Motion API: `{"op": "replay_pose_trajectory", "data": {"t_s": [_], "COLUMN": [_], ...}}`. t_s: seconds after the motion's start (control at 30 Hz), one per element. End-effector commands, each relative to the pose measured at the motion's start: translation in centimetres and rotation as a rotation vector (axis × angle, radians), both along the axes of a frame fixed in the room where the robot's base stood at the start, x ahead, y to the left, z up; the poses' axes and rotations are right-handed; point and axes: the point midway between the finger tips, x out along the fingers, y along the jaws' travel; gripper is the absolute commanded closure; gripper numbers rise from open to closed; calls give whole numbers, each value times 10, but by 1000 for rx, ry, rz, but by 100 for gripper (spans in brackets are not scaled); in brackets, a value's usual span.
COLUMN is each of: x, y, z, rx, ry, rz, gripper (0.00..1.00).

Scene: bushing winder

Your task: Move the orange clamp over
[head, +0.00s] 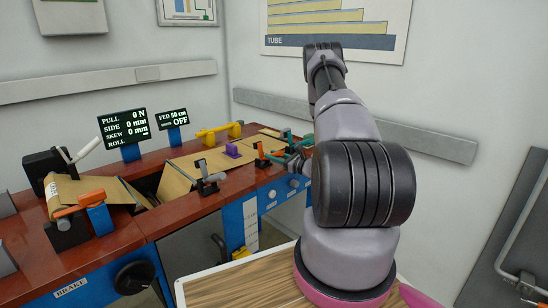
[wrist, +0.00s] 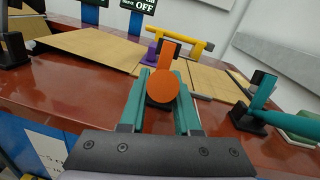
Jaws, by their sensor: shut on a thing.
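The orange clamp (wrist: 166,88) is in the middle of the wrist view, with an orange disc end facing me and an orange upright part behind it beside a dark block. My gripper (wrist: 165,82) has its two teal fingers on either side of it, shut on it. In the head view the orange clamp (head: 261,153) is small, near the right end of the red bench; my gripper (head: 282,158) reaches it from the right. The contact points are partly hidden by the orange disc.
A teal-handled clamp (wrist: 262,100) stands close on the right. A purple block (head: 233,150) and a yellow bar (head: 219,132) lie farther back. A grey-handled clamp (head: 208,180) stands to the left. Brown sheet (wrist: 90,48) covers part of the red bench (wrist: 50,90).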

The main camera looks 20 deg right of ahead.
Motion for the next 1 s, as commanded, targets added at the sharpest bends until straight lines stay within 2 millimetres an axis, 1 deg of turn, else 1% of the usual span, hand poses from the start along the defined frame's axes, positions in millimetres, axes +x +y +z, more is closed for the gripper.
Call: {"op": "replay_pose_trajectory", "data": {"t_s": [0.6, 0.77, 1.0], "x": [1, 4, 13], "y": [-1, 1, 5], "z": [3, 7, 20], "rx": [-9, -31, -93], "ry": [16, 71, 233], "rz": [-1, 0, 1], "gripper": [100, 100, 100]}}
